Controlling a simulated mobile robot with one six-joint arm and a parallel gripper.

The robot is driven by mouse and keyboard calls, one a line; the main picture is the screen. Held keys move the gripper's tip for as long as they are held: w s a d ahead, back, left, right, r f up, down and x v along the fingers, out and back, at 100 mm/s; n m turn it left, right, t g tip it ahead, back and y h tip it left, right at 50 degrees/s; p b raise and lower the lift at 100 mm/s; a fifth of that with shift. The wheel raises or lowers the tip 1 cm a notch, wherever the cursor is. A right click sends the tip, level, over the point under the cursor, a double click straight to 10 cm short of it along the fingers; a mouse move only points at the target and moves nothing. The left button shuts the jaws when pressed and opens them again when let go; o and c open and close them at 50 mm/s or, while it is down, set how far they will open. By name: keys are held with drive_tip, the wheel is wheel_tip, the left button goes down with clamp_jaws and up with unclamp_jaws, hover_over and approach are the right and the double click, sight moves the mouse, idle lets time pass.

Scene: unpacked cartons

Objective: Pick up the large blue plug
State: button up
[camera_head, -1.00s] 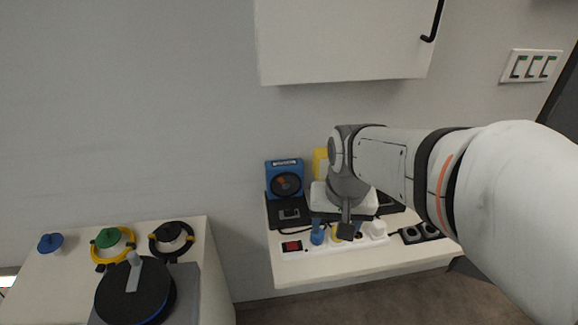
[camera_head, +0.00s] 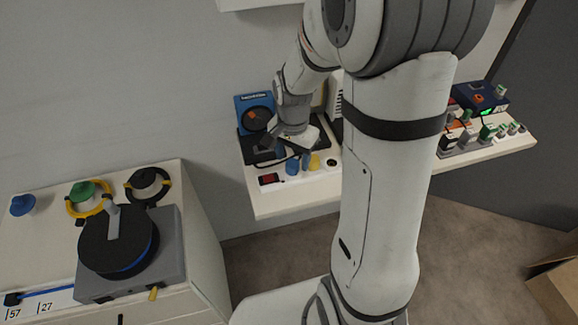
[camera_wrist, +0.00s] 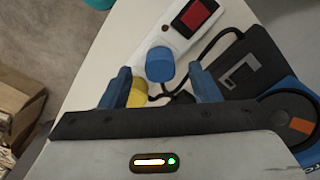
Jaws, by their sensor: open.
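A blue plug (camera_head: 292,167) stands in a white power strip (camera_head: 328,165) on the right-hand white table. In the wrist view the blue plug (camera_wrist: 160,64) shows its rounded top between and slightly beyond the fingertips. My gripper (camera_wrist: 160,72) is open, with one blue finger on each side of the plug and visible gaps. I cannot tell how far above the plug the fingers are. In the head view my gripper (camera_head: 296,156) is just over the strip. A yellow plug (camera_wrist: 137,95) stands beside the blue one, partly hidden by the left finger.
The strip has a red switch (camera_wrist: 195,15). A black box (camera_wrist: 262,68) and a blue device with a dial (camera_head: 255,113) stand behind it. Another blue knob-like piece (camera_head: 22,205) sits on the left cabinet. My arm hides part of the right table.

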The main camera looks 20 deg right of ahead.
wheel_tip(320, 180, down, 2)
drive_tip(key=shift+f, duration=0.1)
clamp_jaws()
idle(0.6)
